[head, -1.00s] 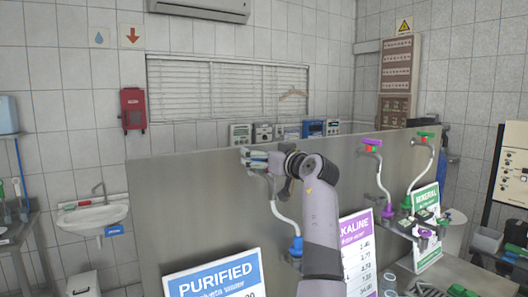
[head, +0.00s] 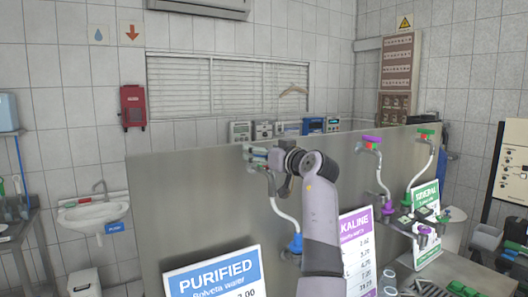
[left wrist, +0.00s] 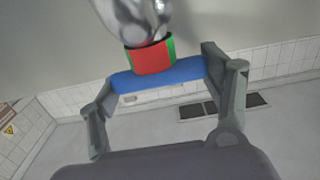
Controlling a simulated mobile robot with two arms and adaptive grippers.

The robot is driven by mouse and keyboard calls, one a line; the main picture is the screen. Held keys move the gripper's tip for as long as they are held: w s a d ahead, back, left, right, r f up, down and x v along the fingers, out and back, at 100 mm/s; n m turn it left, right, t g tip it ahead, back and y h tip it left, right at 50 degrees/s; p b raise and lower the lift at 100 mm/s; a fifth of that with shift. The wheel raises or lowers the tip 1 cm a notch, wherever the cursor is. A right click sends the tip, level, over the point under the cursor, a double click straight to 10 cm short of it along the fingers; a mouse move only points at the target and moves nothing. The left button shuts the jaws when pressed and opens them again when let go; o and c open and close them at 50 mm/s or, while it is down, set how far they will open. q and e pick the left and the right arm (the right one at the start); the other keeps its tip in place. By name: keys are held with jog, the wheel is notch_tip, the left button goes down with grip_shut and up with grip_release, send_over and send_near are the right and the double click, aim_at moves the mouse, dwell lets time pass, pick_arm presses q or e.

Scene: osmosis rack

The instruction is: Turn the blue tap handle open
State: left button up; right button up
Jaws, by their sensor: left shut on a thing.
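The blue tap handle (left wrist: 158,75) is a bar that spans between the two fingers of my left gripper (left wrist: 160,85) in the left wrist view. A red and green collar (left wrist: 151,57) sits against the handle, below a shiny metal tap body (left wrist: 135,20). My left gripper (head: 257,157) is at the top of the steel panel in the head view, shut on the handle, which is mostly hidden there. A white curved spout (head: 284,208) runs down from it to a blue nozzle (head: 296,243). My right gripper is not in view.
The steel panel (head: 200,210) stands behind my arm. A PURIFIED sign (head: 213,274) is in front of it. To the right are a purple tap handle (head: 372,139), a green tap handle (head: 427,132), and the alkaline (head: 357,250) and mineral (head: 426,200) signs.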

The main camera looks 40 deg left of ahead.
pick_arm(q)
jog(key=shift+f+m+t+h+b, duration=0.15)
jog(key=shift+m+t+h+b, duration=0.25)
jog(key=shift+m+t+b, duration=0.45)
jog(key=m+t+h, duration=0.1)
jog(key=m+t, duration=0.1)
jog(key=t, duration=0.1)
jog(key=m+t+h+b, duration=0.1)
jog(key=m+t+h, duration=0.1)
jog(key=t, duration=0.1)
jog(key=shift+s+a+h, duration=0.1)
jog(key=shift+a+h, duration=0.05)
jog(key=shift+h, duration=0.15)
jog(key=m+t+h+b, duration=0.1)
jog(key=m+t+h, duration=0.1)
jog(key=h, duration=0.1)
jog(key=m+t+h+b, duration=0.2)
jog(key=h, duration=0.1)
jog(key=shift+m, duration=0.25)
jog(key=m+t+h+b, duration=0.1)
jog(key=m+h, duration=0.1)
jog(key=h, duration=0.1)
jog(key=shift+m+h+b, duration=0.4)
jog(key=m+h, duration=0.2)
jog(key=h, duration=0.2)
jog(key=shift+m+h, duration=1.5)
jog(key=shift+h, duration=0.6)
jog(key=shift+d+r+g, duration=0.2)
jog(key=shift+d+g, duration=0.05)
jog(key=shift+d, duration=0.05)
